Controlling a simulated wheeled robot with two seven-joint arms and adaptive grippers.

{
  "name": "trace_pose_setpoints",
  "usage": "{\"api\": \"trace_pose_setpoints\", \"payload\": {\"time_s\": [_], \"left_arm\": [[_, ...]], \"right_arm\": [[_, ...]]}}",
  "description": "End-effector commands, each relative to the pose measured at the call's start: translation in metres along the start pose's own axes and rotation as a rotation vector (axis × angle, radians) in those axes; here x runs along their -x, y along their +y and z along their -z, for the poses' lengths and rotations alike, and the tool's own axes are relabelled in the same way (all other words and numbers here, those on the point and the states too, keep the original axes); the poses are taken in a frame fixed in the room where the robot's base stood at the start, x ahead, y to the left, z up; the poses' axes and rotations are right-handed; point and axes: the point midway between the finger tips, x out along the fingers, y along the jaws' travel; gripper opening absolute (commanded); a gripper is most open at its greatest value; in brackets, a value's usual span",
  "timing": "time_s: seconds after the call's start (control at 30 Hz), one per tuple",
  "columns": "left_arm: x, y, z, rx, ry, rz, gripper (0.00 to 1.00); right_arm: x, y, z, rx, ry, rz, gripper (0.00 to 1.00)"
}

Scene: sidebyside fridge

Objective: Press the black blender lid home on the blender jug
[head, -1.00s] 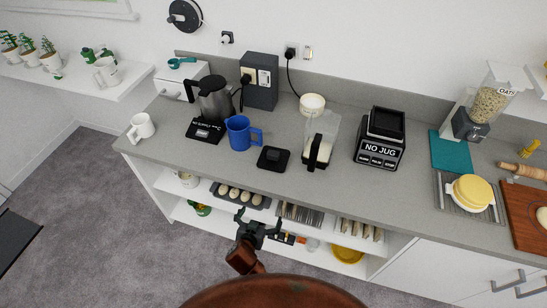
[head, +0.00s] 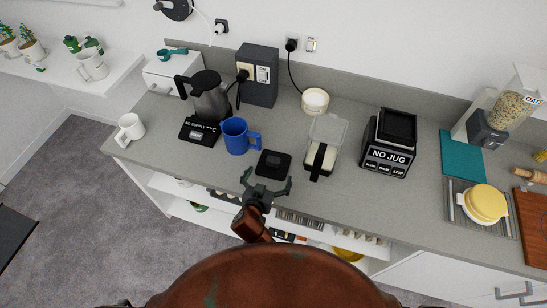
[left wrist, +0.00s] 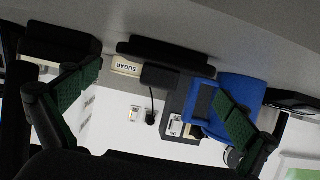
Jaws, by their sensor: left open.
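The black blender lid (head: 273,164) lies flat on the grey counter, a square slab with a raised knob. It shows edge-on in the left wrist view (left wrist: 165,52). The clear blender jug (head: 328,133), with a black handle facing the front, stands on the counter just right of the lid. My left gripper (head: 268,178) is open and empty at the counter's front edge, just in front of the lid and apart from it. Its green-padded fingers (left wrist: 160,84) stand either side of the lid in the left wrist view. My right gripper is not in view.
A blue mug (head: 237,137) stands close left of the lid, with a kettle (head: 208,100) behind it. The blender base (head: 386,140) reading NO JUG stands right of the jug. A sugar pot (head: 315,101) stands behind. Open shelves lie under the counter edge.

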Motion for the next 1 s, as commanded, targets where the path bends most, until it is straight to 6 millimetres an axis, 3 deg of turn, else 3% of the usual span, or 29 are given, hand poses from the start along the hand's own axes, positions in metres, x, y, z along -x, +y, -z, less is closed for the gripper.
{"api": "trace_pose_setpoints", "payload": {"time_s": [0.2,0.33,0.6,0.83,1.0], "left_arm": [[-0.022,-0.004,0.0,0.001,0.0,0.007,1.0],[-0.039,-0.006,0.002,-0.001,0.0,0.007,1.0],[-0.07,-0.005,0.002,0.001,-0.001,0.005,1.0],[-0.072,-0.004,0.002,0.002,-0.001,0.004,1.0],[-0.072,-0.004,0.002,0.001,-0.001,0.003,0.89]], "right_arm": [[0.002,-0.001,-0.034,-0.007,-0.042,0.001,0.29],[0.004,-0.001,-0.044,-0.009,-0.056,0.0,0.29],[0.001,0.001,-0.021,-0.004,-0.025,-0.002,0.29],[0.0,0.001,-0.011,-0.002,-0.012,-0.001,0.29],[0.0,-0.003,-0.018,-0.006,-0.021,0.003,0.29]]}}
